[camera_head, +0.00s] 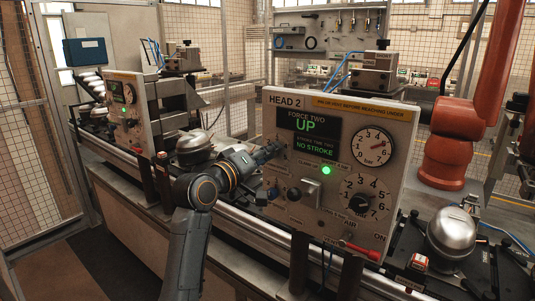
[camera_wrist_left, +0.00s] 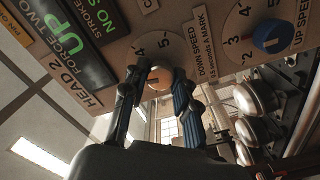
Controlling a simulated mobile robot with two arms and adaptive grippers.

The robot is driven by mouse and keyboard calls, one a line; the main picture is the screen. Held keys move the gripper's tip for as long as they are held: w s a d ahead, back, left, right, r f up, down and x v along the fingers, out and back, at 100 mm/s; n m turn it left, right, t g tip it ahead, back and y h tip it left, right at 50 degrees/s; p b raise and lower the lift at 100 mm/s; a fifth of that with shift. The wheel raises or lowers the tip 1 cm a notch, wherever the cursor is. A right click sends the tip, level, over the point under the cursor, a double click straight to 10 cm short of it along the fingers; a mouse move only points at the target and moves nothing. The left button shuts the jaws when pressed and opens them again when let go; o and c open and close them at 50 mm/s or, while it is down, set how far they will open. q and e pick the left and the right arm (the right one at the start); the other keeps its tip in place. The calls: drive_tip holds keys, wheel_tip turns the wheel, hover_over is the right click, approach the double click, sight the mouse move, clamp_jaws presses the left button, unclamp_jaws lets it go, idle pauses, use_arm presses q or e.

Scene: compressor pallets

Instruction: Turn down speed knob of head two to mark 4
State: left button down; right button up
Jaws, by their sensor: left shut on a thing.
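The panel marked HEAD 2 (camera_head: 285,225) faces me at the centre of the head view. My left gripper (camera_head: 276,150) reaches its left edge and covers the down speed knob there. In the left wrist view, the orange-tan DOWN SPEED knob (camera_wrist_left: 159,78) sits between the two fingers of my left gripper (camera_wrist_left: 155,82), which is shut on it. The figures 4 and 5 show on the scale beside the knob. Its exact pointer setting is too small to tell. My right gripper is in neither view.
A blue UP SPEED knob (camera_wrist_left: 271,38) is close by on the panel, also seen in the head view (camera_head: 272,191). A pressure gauge (camera_head: 373,147), numbered dial (camera_head: 362,204) and red lever (camera_head: 360,250) are farther right. A silver compressor (camera_head: 451,233) stands at the right.

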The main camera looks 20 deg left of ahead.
use_arm(q)
drive_tip(key=shift+m+p, duration=0.9)
drive_tip(key=shift+m, duration=4.1)
drive_tip(key=c, duration=1)
unclamp_jaws()
drive_tip(key=shift+s, duration=0.1)
drive_tip(key=v, duration=1.2)
